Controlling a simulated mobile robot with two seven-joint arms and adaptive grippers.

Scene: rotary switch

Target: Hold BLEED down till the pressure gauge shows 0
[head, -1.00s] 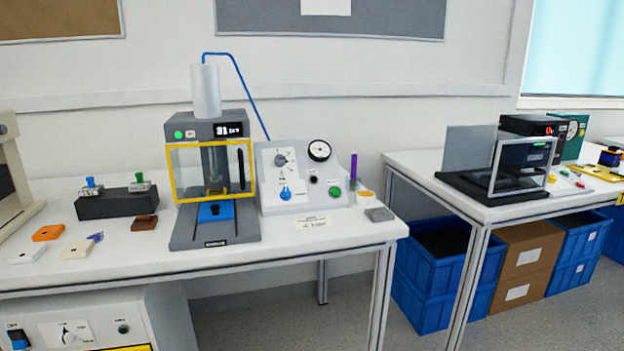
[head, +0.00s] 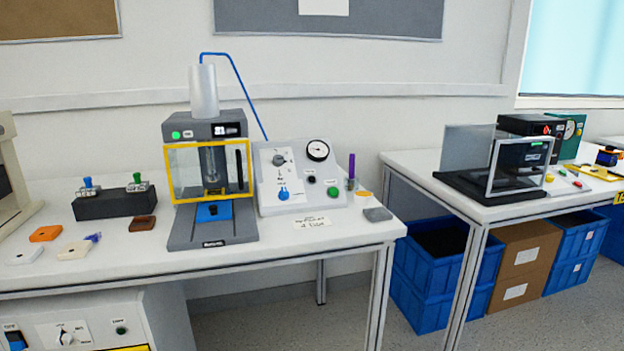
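The pressure gauge (head: 318,150) is a round white dial with a black rim at the top right of a sloped light-grey control panel (head: 325,192). Its reading is too small to make out. Below it are a black button (head: 311,179) and a green button (head: 333,192). Their labels are too small to read, so I cannot tell which is BLEED. On the panel's left side are a grey rotary knob (head: 279,160) and a blue knob (head: 284,193). Neither of my grippers is in view.
A grey press with a yellow-framed guard (head: 209,172) stands left of the panel, a blue hose (head: 240,85) above it. A purple stick (head: 351,166) and a grey block (head: 377,214) are at the panel's right.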

